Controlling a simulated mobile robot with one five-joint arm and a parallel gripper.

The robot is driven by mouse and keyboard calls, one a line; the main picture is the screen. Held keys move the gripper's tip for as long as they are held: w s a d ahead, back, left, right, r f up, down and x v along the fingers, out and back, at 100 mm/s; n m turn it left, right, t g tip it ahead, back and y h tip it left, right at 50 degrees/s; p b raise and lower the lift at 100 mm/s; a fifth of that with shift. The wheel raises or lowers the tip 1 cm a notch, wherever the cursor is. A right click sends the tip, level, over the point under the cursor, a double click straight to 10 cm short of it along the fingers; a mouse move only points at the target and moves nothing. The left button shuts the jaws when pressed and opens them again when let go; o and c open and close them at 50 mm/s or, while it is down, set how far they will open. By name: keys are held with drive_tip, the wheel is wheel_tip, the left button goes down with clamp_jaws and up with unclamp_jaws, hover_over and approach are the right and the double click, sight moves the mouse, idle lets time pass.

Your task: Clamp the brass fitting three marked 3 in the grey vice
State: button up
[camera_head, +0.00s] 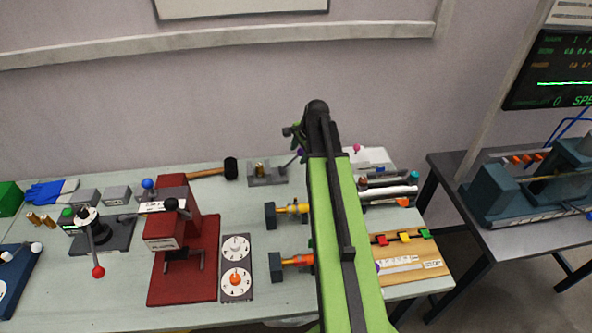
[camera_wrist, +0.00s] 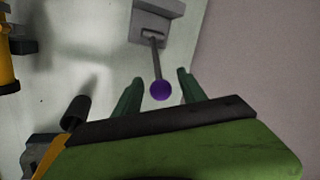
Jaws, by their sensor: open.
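The grey vice (camera_head: 268,181) stands at the back middle of the bench, and part of it shows at the top of the wrist view (camera_wrist: 172,8). A brass fitting (camera_head: 260,168) stands upright at the vice; its mark is too small to read, and I cannot tell whether it is clamped. The vice's thin lever ends in a purple knob (camera_wrist: 160,91), which also shows in the head view (camera_head: 300,154). My gripper (camera_wrist: 160,77) is open, with green fingers either side of the lever near the knob. Whether they touch it I cannot tell.
More brass fittings (camera_head: 40,220) stand at the left. A black-headed mallet (camera_head: 230,168) lies left of the vice. My arm hides part of the bench.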

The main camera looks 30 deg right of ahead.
sight(298, 156)
drive_tip(key=b+x, duration=0.3)
drive_tip(key=x, duration=0.2)
drive_tip(key=shift+s+r, duration=0.1)
clamp_jaws()
idle(1.1)
